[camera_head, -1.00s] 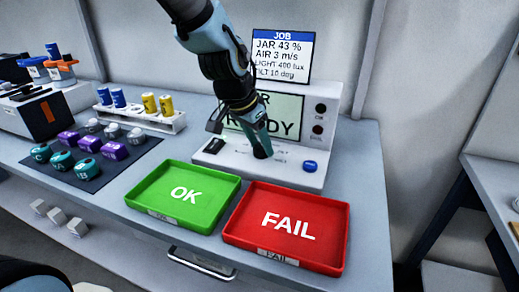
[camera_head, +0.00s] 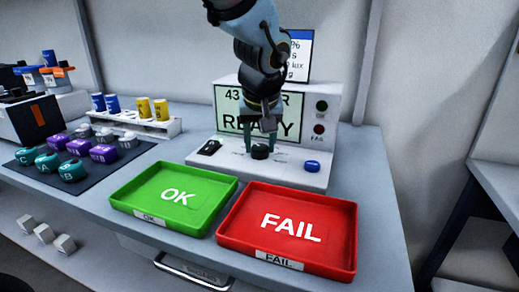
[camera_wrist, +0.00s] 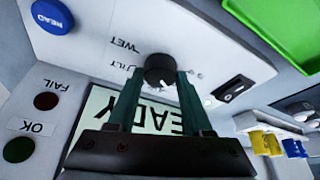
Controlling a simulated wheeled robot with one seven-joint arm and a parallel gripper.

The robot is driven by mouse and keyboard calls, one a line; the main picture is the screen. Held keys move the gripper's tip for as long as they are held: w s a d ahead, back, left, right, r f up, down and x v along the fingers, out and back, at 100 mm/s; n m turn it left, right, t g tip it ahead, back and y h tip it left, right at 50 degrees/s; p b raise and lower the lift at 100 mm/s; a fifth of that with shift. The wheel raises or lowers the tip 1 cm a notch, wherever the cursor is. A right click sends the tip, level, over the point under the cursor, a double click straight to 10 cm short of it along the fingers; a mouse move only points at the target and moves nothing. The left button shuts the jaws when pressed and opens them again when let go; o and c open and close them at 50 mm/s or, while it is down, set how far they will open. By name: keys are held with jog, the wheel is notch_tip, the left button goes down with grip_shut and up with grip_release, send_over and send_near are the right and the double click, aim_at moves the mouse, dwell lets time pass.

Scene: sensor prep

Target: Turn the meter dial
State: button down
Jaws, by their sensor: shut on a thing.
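The meter (camera_head: 315,180) stands at the back of the bench, with a lit screen (camera_head: 230,104) that reads READY. Its black dial (camera_head: 260,152) is on the sloped front panel. My gripper (camera_head: 260,146) comes down from above, its two dark green fingers on either side of the dial. In the wrist view the fingertips of my gripper (camera_wrist: 161,80) are closed against the dial (camera_wrist: 159,68). A white pointer mark shows on the dial, between the fingers. WET and another, partly hidden label are printed on the panel near it.
A green OK tray (camera_head: 125,203) and a red FAIL tray (camera_head: 345,265) lie in front. Coloured sensors on a dark mat (camera_head: 105,172) are at left.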

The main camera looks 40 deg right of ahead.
jog(key=shift+f+n, duration=0.1)
jog(key=shift+n, duration=0.4)
jog(key=shift+c, duration=1.6)
grip_release()
jog(key=v, duration=1.1)
jog(key=shift+d+b, duration=0.15)
jog(key=shift+b, duration=0.2)
